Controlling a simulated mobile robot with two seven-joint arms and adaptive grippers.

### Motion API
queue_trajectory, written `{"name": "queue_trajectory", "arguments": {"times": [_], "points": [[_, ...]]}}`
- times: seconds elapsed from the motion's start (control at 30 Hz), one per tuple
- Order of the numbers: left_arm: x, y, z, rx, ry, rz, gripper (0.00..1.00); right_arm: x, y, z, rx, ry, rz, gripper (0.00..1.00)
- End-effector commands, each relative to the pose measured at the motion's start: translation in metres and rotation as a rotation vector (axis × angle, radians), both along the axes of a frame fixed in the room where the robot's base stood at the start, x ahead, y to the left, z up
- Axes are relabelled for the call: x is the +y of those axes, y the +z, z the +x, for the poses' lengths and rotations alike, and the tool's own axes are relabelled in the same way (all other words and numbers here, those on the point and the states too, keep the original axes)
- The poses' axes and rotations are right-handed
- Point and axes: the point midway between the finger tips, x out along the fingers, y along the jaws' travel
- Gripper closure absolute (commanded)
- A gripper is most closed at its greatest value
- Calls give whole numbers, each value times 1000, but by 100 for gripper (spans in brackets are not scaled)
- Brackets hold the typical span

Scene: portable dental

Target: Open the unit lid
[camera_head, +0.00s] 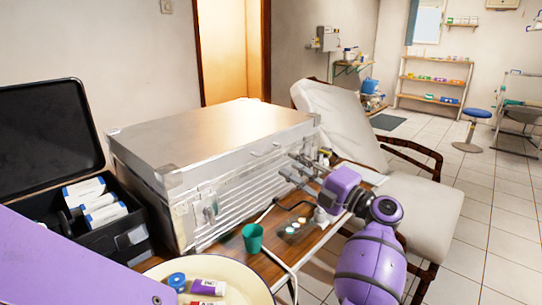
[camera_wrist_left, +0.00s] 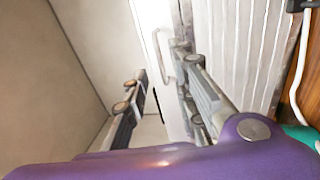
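The unit (camera_head: 205,215) is a large silver metal case with a slatted front, on the wooden table. Its lid (camera_head: 215,138) lies flat and looks shut. In the left wrist view the left gripper (camera_wrist_left: 160,75) is open. A pale handle-like loop (camera_wrist_left: 163,55) shows beyond the gap; I cannot tell whether a finger touches it. The slatted front (camera_wrist_left: 245,50) is on the right there.
An open black case (camera_head: 95,240) with white boxes stands left of the unit. A green cup (camera_head: 253,238), small jars (camera_head: 291,229) and a cream round tray (camera_head: 245,285) lie in front. A reclining chair (camera_head: 345,120) is behind on the right.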

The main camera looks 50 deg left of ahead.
Motion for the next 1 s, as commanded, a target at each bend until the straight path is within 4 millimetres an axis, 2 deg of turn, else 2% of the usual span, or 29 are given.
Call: {"name": "queue_trajectory", "arguments": {"times": [0.43,0.6,0.83,1.0], "points": [[64,12,-8,-1,4,2,75,-7,0,-5,9,8,-12,100],[73,14,-9,0,1,2,75,-5,-3,-9,17,6,-9,100],[73,14,-9,0,1,2,75,-3,-3,-11,20,6,-6,100],[73,14,-9,0,1,2,96,-3,-3,-10,18,5,-6,100]]}}
